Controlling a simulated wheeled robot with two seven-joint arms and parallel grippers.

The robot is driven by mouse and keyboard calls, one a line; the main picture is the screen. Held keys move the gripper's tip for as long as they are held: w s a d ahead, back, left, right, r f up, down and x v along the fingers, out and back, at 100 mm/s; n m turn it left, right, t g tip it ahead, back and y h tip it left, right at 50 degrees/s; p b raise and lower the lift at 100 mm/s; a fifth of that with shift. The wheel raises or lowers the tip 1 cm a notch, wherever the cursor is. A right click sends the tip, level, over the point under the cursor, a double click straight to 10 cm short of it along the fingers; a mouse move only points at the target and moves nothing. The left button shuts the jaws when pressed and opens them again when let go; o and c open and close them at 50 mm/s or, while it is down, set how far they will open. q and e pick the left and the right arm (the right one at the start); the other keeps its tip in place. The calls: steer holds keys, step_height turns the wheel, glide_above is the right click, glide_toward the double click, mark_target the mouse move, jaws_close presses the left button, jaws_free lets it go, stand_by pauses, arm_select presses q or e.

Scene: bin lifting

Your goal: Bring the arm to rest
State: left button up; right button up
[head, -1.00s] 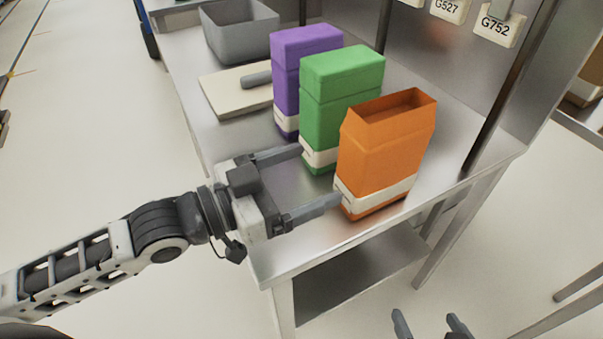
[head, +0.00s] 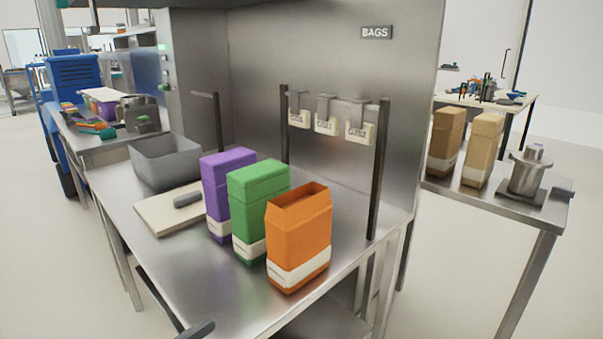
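The parts of two dark fingers at the bottom left appear to be my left gripper (head: 175,296). Their tips are apart, with nothing visible between them, at the table's near left edge. The rest of that arm is below the picture. My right gripper is out of view. An orange bag (head: 300,240) with an open top stands upright on the steel table (head: 205,285). A green bag (head: 260,205) and a purple bag (head: 228,175), both with closed tops, stand behind it in a row. The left gripper is apart from all three bags.
A grey bin (head: 165,165) and a white board (head: 160,212) with a dark handle lie behind and left of the bags. Labelled tags (head: 325,125) hang on a rack behind. A side table (head: 500,200) holds tan bags and a metal pot. The near left table top is clear.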

arm_select(q)
steer(key=s+a+f+n+g+y+p, duration=0.1)
steer(key=s+f+n+y, duration=0.1)
steer(key=f, duration=0.6)
steer(key=s+a+f+n+g+y+p, duration=0.1)
steer(key=s+f+n+y, duration=0.2)
steer(key=s+f+y, duration=0.2)
step_height(320, 180, down, 3)
steer(key=shift+s+a+r+g, duration=0.1)
steer(key=shift+s+a+g, duration=0.05)
steer(key=shift+a+g, duration=0.25)
steer(key=shift+c, duration=0.3)
